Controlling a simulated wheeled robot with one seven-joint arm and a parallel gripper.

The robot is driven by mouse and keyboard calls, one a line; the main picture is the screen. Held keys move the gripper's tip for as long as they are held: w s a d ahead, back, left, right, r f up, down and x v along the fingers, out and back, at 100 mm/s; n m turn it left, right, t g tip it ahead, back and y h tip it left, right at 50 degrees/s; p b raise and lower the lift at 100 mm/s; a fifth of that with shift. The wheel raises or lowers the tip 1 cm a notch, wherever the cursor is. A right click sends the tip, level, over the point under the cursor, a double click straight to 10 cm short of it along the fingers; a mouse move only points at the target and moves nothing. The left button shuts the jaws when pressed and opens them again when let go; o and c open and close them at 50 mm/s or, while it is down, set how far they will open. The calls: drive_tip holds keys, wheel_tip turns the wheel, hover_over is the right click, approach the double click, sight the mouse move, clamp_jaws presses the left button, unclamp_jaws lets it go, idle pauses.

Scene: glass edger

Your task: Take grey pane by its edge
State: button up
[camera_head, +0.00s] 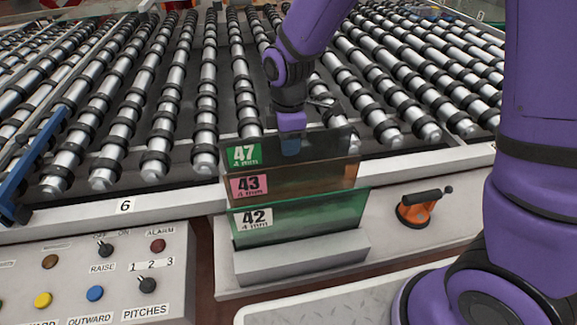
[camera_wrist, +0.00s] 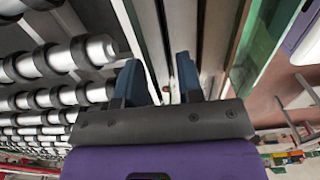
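The grey pane (camera_head: 335,143) stands upright at the back of a short row in a pale rack, with a green "47 4 mm" label at its top left. My gripper (camera_head: 291,146) points down at its top edge, right of the label. I cannot tell whether either finger touches the pane.
A bronze pane (camera_head: 310,180) labelled 43 and a green pane (camera_head: 310,215) labelled 42 stand in front, in the same rack (camera_head: 300,262). A roller conveyor (camera_head: 205,110) lies behind. An orange-black suction cup (camera_head: 416,209) is at right, a control panel (camera_head: 95,275) at left.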

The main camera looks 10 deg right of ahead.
drive_tip(key=shift+f, duration=0.45)
clamp_jaws()
idle(1.1)
